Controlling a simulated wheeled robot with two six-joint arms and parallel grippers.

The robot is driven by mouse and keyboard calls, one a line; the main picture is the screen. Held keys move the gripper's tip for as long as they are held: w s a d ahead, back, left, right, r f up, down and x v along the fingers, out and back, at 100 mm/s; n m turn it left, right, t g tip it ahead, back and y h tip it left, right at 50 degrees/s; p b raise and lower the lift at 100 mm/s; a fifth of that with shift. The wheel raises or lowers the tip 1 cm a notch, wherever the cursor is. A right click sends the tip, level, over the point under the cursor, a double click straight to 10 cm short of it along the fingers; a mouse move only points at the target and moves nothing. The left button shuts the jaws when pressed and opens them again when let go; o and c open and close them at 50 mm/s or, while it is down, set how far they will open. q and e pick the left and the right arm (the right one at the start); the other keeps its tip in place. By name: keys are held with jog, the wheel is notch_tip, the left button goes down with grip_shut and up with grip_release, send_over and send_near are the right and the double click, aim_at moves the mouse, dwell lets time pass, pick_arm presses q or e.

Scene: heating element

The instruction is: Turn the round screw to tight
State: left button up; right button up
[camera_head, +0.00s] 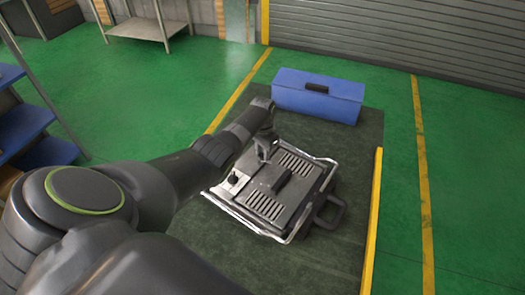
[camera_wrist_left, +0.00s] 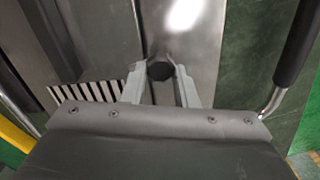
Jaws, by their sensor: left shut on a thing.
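The heating element is a grey metal case (camera_head: 285,187) with slotted vents and a tubular frame, lying on the dark mat. The round screw (camera_wrist_left: 160,71) shows in the left wrist view as a dark round head on the case's bright metal strip. My left gripper (camera_wrist_left: 161,75) is shut on it, with one finger on each side. In the head view my left gripper (camera_head: 265,155) reaches down to the far left side of the case, and I cannot make out the held screw there. A black knob (camera_head: 233,179) stands at the case's left corner. My right gripper is not in view.
A blue toolbox (camera_head: 317,95) stands on the mat behind the case. A black handle (camera_head: 330,212) sticks out at the case's right. The mat (camera_head: 330,265) is bare in front. Blue shelves (camera_head: 45,152) stand at the left.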

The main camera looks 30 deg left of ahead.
pick_arm(q)
jog(key=shift+m, duration=1.1)
jog(key=shift+w, duration=0.1)
jog(key=o, duration=1)
jog(key=shift+r, duration=0.45)
notch_tip(320, 180, up, 16)
jog(key=b, duration=0.1)
jog(key=shift+r, duration=0.25)
